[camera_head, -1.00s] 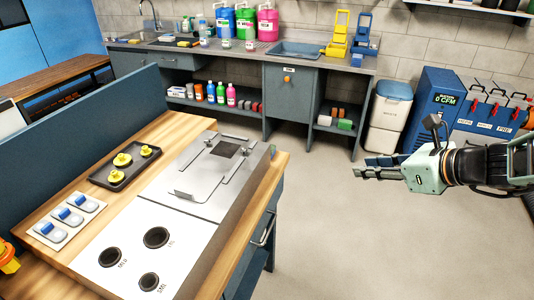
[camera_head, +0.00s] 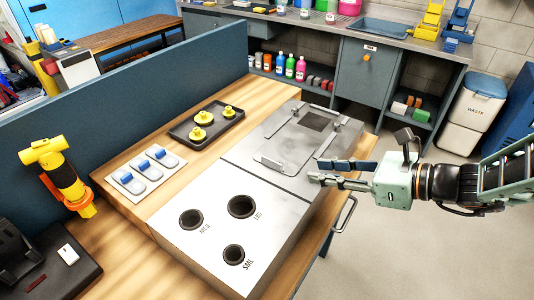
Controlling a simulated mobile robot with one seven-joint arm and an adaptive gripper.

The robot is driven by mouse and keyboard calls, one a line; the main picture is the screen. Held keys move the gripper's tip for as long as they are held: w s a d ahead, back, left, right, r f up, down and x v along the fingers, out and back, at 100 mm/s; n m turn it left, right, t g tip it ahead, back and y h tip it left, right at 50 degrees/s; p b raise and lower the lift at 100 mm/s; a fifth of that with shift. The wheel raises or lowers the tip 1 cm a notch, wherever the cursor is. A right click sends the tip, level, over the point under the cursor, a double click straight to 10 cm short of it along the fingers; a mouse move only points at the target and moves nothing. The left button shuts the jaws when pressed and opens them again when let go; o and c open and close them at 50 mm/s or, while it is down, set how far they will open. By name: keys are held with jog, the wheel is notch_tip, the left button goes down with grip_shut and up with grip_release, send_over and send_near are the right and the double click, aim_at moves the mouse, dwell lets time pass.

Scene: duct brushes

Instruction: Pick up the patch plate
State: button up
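A flat grey metal plate (camera_head: 285,151), which looks like the patch plate, lies on the far part of the metal duct box (camera_head: 213,232). Its rounded near edge shows, and a dark square (camera_head: 313,121) lies toward its far end. Its exact outline is hard to tell from the grey metal under it. My gripper (camera_head: 317,171) is to the right of the plate, fingers pointing left. The fingers are apart with nothing between them. The fingertips overlap the box's right edge in the picture; their height above it is unclear.
Raised metal clips (camera_head: 337,126) flank the plate. Three labelled round holes are in the box's near part. A black tray (camera_head: 215,133) with yellow-topped pieces and a pale tray (camera_head: 129,182) with blue-topped pieces sit to the left. A blue panel (camera_head: 150,82) stands behind them. Open floor lies right.

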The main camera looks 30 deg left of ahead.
aim_at(281, 164)
jog(key=x, duration=0.5)
jog(key=shift+s+a, duration=0.2)
jog(key=shift+a, duration=0.05)
jog(key=x, duration=0.4)
jog(key=r+x, duration=0.1)
jog(key=shift+w+a+f, duration=0.15)
jog(key=shift+w+a, duration=0.05)
jog(key=shift+a, duration=0.35)
grip_shut()
